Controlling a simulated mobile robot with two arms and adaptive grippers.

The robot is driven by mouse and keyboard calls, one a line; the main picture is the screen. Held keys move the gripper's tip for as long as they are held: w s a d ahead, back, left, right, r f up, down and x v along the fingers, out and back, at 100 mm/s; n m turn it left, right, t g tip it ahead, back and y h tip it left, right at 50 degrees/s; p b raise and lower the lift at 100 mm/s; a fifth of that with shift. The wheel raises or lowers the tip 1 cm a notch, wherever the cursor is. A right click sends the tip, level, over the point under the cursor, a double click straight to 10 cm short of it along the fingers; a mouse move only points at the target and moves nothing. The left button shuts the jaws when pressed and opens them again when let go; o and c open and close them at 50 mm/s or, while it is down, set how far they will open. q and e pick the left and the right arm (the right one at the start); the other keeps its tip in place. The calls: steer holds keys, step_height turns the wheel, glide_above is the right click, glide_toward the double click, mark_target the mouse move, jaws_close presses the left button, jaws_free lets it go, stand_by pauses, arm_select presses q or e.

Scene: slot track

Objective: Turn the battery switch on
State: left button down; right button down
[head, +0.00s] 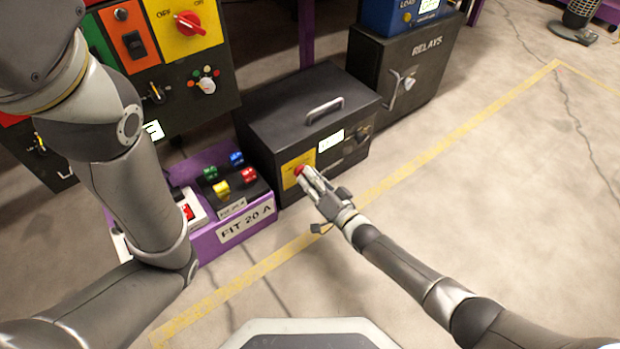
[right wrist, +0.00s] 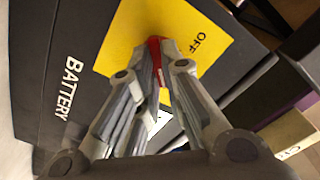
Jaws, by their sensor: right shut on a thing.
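The battery box (head: 300,115) is a dark box with a handle on top, standing on the floor in the middle of the head view. Its front has a yellow plate (head: 290,172) with a red switch knob (head: 300,171). My right gripper (head: 308,176) is at the plate, its fingers closed on the red knob. In the right wrist view the fingers (right wrist: 155,60) hold the knob (right wrist: 154,45) between them, with the words OFF and BATTERY readable around it. The fingers hide most of the knob. My left arm crosses the left side; its gripper is out of view.
A purple tray (head: 247,228) marked FIT 20 A, holding coloured fuses (head: 221,188), stands left of the box. A panel with a larger red switch (head: 189,23) is behind it. A RELAYS cabinet (head: 425,70) stands behind right.

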steer(key=c, duration=1.6)
jaws_free()
steer(key=shift+o, duration=0.2)
steer(key=shift+d, duration=0.1)
steer(key=v, duration=1.2)
